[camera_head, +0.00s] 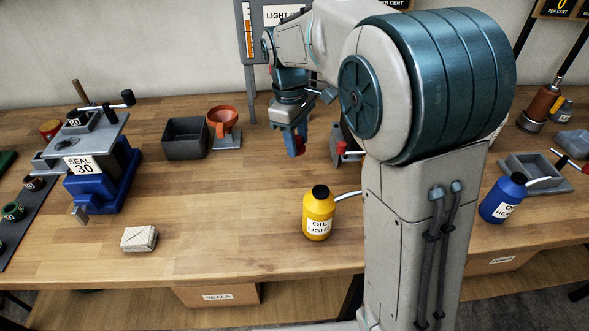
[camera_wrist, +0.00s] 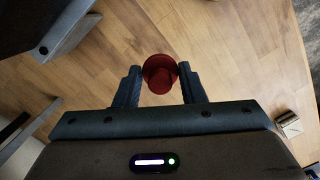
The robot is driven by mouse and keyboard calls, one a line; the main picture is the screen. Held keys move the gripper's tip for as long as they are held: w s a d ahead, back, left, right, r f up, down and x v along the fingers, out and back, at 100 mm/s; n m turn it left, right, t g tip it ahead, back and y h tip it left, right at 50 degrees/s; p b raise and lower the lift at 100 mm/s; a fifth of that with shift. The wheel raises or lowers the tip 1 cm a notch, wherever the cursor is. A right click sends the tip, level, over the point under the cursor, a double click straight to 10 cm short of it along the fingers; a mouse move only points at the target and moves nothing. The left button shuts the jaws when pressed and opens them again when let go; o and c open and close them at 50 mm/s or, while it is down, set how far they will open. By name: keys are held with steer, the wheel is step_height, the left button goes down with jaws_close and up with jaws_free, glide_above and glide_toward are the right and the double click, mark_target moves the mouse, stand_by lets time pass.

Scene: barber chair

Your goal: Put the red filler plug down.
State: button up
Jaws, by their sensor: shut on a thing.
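The red filler plug (camera_wrist: 160,74) is between the two fingers of my gripper (camera_wrist: 161,84) in the wrist view, with wooden table top beyond it. In the head view, my gripper (camera_head: 295,147) points down over the back middle of the workbench (camera_head: 220,215). A little of the plug's red shows between the fingers there. My gripper is shut on the plug. I cannot tell for certain how far the plug's underside is from the wood.
A grey bin (camera_head: 186,139) and an orange funnel (camera_head: 223,121) on a stand are left of my gripper. A yellow oil bottle (camera_head: 319,214) stands in front. A blue vise-like fixture (camera_head: 103,182) is farther left. Bare wood lies between the funnel and the yellow bottle.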

mark_target(298, 183)
steer(key=shift+w+f, duration=0.15)
steer(key=shift+f, duration=5.6)
steer(key=o, duration=1)
steer(key=shift+c, duration=0.2)
steer(key=r, duration=0.8)
steer(key=a+r, duration=0.1)
steer(key=r, duration=0.3)
steer(key=shift+w+a+r, duration=0.1)
steer(key=shift+w, duration=0.3)
steer(key=shift+r, duration=0.15)
